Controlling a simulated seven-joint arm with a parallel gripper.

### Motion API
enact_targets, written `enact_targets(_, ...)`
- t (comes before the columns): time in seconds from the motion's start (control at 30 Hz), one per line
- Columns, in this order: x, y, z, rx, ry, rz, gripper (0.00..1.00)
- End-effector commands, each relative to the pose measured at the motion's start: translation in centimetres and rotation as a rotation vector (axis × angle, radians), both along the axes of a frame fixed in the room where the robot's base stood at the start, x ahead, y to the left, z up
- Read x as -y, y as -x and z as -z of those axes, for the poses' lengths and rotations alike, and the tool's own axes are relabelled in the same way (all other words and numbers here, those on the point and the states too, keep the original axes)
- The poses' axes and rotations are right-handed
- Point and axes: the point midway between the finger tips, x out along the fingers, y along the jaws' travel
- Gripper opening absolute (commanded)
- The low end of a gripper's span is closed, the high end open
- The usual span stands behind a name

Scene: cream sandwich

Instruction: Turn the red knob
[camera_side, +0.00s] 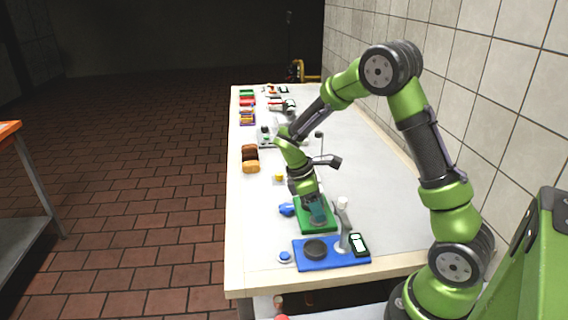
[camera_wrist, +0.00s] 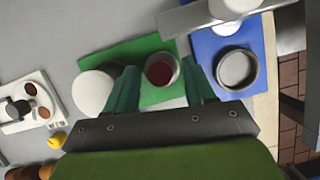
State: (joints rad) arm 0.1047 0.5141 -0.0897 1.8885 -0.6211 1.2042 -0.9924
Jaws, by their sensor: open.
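My gripper (camera_side: 317,212) points down over the green board (camera_side: 312,228) at the near part of the table. In the wrist view its two teal fingers (camera_wrist: 161,88) are apart, with nothing held between them. A round, pale-rimmed thing with a dark red inside (camera_wrist: 161,71) shows between the fingers, on the green board (camera_wrist: 157,52). I cannot tell whether it is a knob or a cup, or whether the fingers touch it. A small red thing (camera_side: 282,317) is cut off by the bottom edge of the side view, below the tabletop. No red knob is clearly visible.
A blue board (camera_side: 300,263) with a round dark dish (camera_side: 315,249) and an upright grey post (camera_side: 342,215) lies near the front edge. A blue object (camera_side: 287,210) and bread pieces (camera_side: 251,165) lie left of the arm. A tiled wall (camera_side: 490,60) stands right.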

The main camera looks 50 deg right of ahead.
Motion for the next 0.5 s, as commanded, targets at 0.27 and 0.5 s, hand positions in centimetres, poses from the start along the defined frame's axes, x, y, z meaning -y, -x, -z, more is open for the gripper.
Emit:
enact_targets(0.27, 0.03, 0.04, 0.11, 0.0, 0.0, 0.0, 0.53)
enact_targets(0.5, 0.03, 0.03, 0.08, 0.0, 0.0, 0.0, 0.16)
